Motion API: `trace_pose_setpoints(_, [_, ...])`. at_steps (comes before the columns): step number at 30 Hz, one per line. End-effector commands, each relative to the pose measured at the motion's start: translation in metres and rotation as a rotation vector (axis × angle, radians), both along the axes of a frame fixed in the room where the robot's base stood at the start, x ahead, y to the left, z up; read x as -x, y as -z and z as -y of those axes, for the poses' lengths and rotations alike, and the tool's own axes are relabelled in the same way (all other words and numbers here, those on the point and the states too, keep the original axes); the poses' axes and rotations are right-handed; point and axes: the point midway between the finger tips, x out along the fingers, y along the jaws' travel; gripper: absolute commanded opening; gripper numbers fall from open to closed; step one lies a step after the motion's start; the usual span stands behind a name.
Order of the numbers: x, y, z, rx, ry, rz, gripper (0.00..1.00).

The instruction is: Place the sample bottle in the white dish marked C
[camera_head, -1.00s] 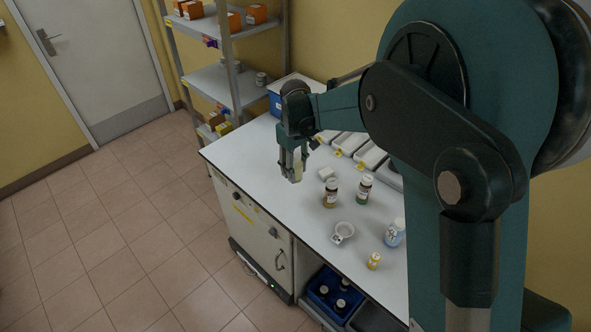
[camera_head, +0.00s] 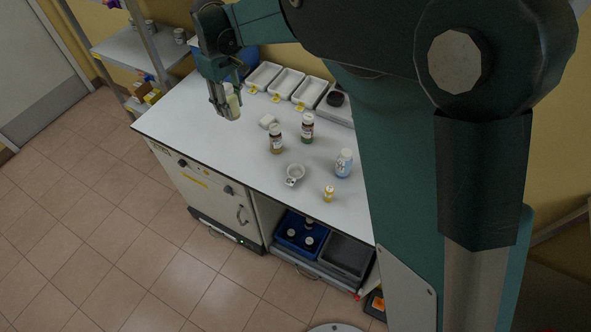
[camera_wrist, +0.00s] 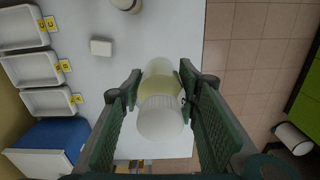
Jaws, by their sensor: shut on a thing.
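My gripper (camera_head: 228,104) is shut on the sample bottle (camera_head: 234,104), a clear bottle with pale yellow content and a white cap. In the wrist view the bottle (camera_wrist: 160,112) sits between the two green finger pads, above the left part of the bench. The white dish marked C (camera_wrist: 20,28) is at the top left of the wrist view, beside its yellow C tag. In the head view dish C (camera_head: 311,92) is the rightmost of three white dishes along the wall, back and right of my gripper. Its visible inside looks empty.
Dishes B (camera_head: 287,81) and A (camera_head: 264,75) stand beside C. A blue box (camera_wrist: 50,140) is past dish A.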

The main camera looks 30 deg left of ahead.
Motion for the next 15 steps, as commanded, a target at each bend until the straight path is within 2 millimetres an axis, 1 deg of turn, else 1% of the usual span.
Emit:
trace_pose_setpoints(1, [-0.001,0.0,0.007,0.0,-0.001,0.0,0.18])
trace_pose_setpoints(8, [-0.006,-0.001,0.036,0.0,-0.01,0.0,0.18])
trace_pose_setpoints(11, [-0.007,-0.001,0.053,0.0,-0.015,0.0,0.18])
trace_pose_setpoints(14, [-0.009,-0.002,0.073,0.0,-0.021,0.0,0.18])
trace_pose_setpoints(15, [-0.009,-0.002,0.082,0.0,-0.023,0.0,0.18])
